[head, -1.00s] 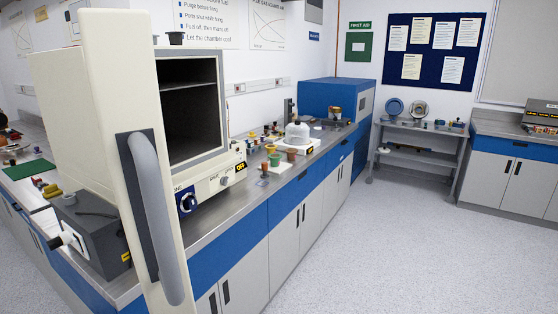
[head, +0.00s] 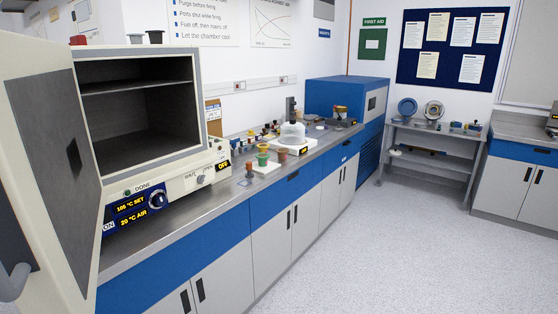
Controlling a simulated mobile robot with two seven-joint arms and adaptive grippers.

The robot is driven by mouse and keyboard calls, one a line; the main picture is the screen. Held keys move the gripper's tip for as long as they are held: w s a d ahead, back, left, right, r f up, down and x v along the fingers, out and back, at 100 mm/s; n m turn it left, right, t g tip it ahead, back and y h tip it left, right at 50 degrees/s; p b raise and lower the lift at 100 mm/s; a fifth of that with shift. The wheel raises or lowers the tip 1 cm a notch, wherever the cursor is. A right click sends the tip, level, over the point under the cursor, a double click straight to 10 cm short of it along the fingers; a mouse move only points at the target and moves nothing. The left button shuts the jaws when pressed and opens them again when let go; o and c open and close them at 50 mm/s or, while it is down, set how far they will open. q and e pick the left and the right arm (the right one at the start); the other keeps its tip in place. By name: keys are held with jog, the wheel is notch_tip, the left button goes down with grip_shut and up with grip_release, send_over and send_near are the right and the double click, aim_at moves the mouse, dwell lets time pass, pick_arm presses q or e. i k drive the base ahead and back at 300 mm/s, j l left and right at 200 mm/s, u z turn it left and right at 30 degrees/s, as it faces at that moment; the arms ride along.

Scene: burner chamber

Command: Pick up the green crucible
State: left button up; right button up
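The small green crucible (head: 262,159) stands upright on a white tile (head: 269,169) on the steel bench top, right of the furnace. A yellow crucible (head: 263,147) is just behind it and a brown crucible (head: 282,155) is to its right. A small brown item (head: 249,171) stands at the front left of the tile. Neither of my grippers is in view.
The furnace chamber (head: 140,115) is empty, with its door (head: 70,160) open at the left, near me. A glass-domed device (head: 292,135) stands right of the crucibles. The floor (head: 360,240) is clear.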

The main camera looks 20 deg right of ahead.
aim_at(263, 158)
jog(key=i+l, duration=0.1)
jog(key=l, duration=0.25)
jog(key=i+l+z, duration=0.1)
jog(key=l, duration=0.25)
jog(key=i+l, duration=0.15)
jog(key=l, duration=0.25)
jog(key=i+l+z, duration=0.15)
jog(key=i+l, duration=0.25)
jog(key=i, duration=0.15)
jog(key=i+l+z, duration=0.15)
jog(key=i+l, duration=0.25)
jog(key=i, duration=0.1)
